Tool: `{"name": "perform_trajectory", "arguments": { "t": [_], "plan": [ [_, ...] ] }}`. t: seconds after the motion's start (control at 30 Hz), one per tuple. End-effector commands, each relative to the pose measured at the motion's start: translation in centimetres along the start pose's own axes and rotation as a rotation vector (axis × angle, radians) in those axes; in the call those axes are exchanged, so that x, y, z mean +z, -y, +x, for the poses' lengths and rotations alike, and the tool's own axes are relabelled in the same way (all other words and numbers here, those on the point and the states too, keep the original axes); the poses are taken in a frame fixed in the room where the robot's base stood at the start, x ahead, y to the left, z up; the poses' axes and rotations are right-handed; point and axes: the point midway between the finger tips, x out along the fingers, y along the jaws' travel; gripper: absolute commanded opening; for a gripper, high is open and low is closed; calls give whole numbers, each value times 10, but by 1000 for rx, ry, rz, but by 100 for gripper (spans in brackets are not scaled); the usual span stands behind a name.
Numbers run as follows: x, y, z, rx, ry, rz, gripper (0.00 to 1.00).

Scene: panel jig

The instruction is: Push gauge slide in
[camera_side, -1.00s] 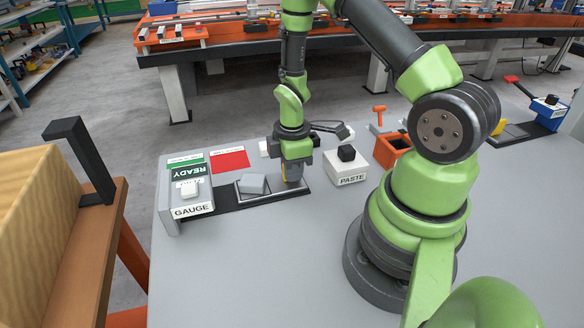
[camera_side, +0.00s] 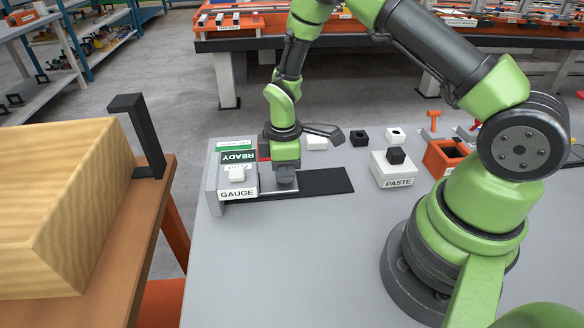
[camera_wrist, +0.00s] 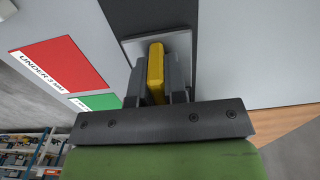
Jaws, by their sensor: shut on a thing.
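The gauge (camera_side: 237,181) is a white and grey box with a READY panel, standing at the left end of a dark track (camera_side: 328,181). My gripper (camera_side: 285,180) points down just right of the gauge, over the grey slide plate (camera_side: 287,190). In the wrist view my gripper (camera_wrist: 155,80) is shut on an upright yellow tab (camera_wrist: 156,70). The tab stands on the grey slide plate (camera_wrist: 183,48). The left part of the slide is hidden by the gauge and my gripper in the side view.
A white PASTE block (camera_side: 393,172) with a black cube and an orange bin (camera_side: 440,160) stand to the right. A red UNDER 3 MM patch (camera_wrist: 58,64) and a green patch (camera_wrist: 97,102) lie beside the track. The front of the table is clear.

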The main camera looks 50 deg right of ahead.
Motion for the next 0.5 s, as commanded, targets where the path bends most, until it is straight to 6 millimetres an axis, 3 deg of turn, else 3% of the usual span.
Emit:
{"name": "perform_trajectory", "arguments": {
  "t": [0.07,0.1,0.2,0.5],
  "plan": [
    [-4,0,-1,8,-10,-1,0],
    [-5,0,-1,8,-11,-1,17],
    [-4,0,-1,7,-10,-1,38],
    [-3,0,-3,5,-7,-1,38]
  ]
}}
